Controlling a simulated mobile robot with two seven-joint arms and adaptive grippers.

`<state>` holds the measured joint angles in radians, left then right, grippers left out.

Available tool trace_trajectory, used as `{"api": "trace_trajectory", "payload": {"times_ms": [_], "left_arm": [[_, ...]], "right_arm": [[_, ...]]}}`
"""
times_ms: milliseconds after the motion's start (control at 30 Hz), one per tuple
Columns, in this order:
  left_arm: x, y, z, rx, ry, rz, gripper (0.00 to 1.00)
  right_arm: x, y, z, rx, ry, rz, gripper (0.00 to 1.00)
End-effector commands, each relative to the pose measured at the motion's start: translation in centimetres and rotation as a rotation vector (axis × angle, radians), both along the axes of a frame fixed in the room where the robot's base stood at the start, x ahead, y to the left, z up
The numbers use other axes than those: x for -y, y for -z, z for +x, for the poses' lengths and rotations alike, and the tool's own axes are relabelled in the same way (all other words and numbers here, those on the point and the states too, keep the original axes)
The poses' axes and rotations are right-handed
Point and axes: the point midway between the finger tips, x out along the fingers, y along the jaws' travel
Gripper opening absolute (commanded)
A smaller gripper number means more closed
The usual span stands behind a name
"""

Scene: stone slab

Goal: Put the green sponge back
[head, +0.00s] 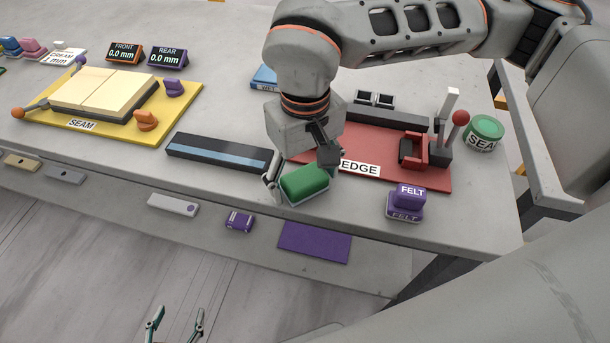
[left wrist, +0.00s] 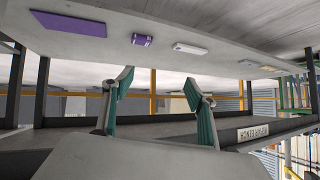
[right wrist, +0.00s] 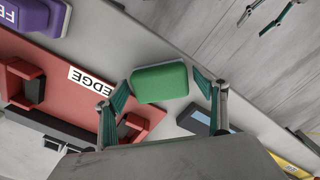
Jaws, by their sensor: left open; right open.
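The green sponge (head: 305,182), a green block with a pale underside, is at the front edge of the grey slab, in front of the red EDGE board (head: 385,158). My right gripper (head: 302,176) is open, with one finger on each side of the sponge. In the right wrist view the sponge (right wrist: 160,83) shows between the spread fingers; a gap shows near the right finger, and contact on the left is unclear. My left gripper (head: 177,316) is open and empty, low in front of the slab. Its spread fingers also show in the left wrist view (left wrist: 162,80).
A dark tray with a blue strip (head: 220,152) lies left of the sponge. A purple FELT block (head: 408,200) and a green tin (head: 485,132) are at the right. A blue item (head: 264,78) is behind my right arm. The yellow SEAM board (head: 175,115) is at the left.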

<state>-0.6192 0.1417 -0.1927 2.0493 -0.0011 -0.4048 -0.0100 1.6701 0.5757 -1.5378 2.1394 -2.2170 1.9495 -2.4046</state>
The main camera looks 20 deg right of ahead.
Motion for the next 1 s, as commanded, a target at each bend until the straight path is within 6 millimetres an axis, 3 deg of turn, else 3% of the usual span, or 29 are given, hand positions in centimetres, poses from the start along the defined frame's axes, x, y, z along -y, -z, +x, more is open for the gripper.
{"api": "trace_trajectory", "payload": {"times_ms": [600,1000], "left_arm": [[0.3,-1.2,0.1,0.008,-0.002,-0.015,0.57],[0.4,-0.5,-0.6,-0.011,-0.001,-0.016,0.57]], "right_arm": [[0.0,-10.8,0.1,0.006,0.0,0.0,0.71],[0.0,-12.1,0.0,0.001,0.0,0.001,0.71]]}}
